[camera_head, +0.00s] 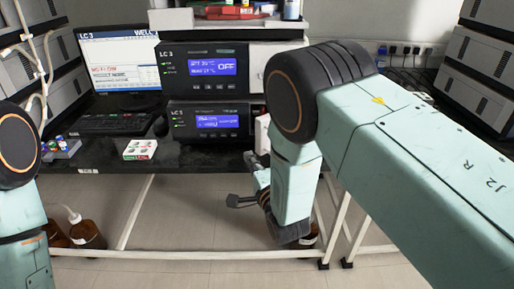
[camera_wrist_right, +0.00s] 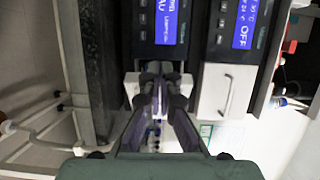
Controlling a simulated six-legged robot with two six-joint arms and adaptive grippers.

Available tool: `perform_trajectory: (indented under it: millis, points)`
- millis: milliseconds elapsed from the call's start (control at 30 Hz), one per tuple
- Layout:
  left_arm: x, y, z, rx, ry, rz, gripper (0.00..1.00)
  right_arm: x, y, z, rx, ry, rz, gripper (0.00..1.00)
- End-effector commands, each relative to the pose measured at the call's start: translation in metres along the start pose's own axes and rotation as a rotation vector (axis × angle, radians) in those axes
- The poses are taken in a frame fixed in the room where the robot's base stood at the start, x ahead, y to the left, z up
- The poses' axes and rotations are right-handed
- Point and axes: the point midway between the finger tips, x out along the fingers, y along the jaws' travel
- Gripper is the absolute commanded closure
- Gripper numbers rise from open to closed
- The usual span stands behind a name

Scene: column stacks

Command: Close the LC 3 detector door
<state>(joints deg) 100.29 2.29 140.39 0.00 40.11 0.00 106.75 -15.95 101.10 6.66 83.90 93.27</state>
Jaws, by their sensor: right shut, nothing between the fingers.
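The LC 3 stack stands on the dark bench in the head view. Its upper unit (camera_head: 203,68) has a blue screen reading OFF, and its lower unit (camera_head: 208,122) has a second blue screen. In the right wrist view the stack appears turned sideways. A white panel with a handle (camera_wrist_right: 225,92) adjoins the OFF unit. My right gripper (camera_wrist_right: 163,68) is shut and empty, its fingertips in front of the lower unit's end, between pale parts. I cannot tell whether it touches them or how far the detector door is open. In the head view my right arm hides this area. My left gripper is out of view.
A monitor (camera_head: 120,62) and a keyboard (camera_head: 113,123) stand left of the stack. A white box (camera_head: 139,149) lies near the bench's front edge, and a vial rack (camera_head: 61,148) is farther left. Brown bottles (camera_head: 87,232) stand below. Bench frame bars cross underneath.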

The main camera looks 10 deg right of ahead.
Motion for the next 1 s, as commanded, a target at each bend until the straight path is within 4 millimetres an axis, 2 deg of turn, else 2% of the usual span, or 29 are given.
perform_trajectory:
  millis: [167,267,367,467,600,700,867,1000]
  points:
    - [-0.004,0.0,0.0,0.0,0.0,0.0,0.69,-0.014,0.0,0.011,0.001,-0.002,0.001,1.0]
    - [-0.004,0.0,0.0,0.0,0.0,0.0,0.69,-0.017,-0.001,0.005,0.005,0.013,0.0,1.0]
    - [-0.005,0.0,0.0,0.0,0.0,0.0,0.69,-0.017,-0.003,-0.025,0.023,0.073,0.0,1.0]
    - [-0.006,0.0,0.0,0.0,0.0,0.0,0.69,-0.023,0.0,-0.069,0.053,0.141,0.013,1.0]
    - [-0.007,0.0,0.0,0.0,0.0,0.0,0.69,-0.041,0.005,-0.121,0.08,0.174,0.038,1.0]
    - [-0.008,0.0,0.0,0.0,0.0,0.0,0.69,-0.058,0.009,-0.147,0.088,0.169,0.049,1.0]
    - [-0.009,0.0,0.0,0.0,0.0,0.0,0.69,-0.086,0.012,-0.169,0.09,0.118,0.051,1.0]
    - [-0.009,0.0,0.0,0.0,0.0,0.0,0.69,-0.105,0.009,-0.165,0.074,0.035,0.035,1.0]
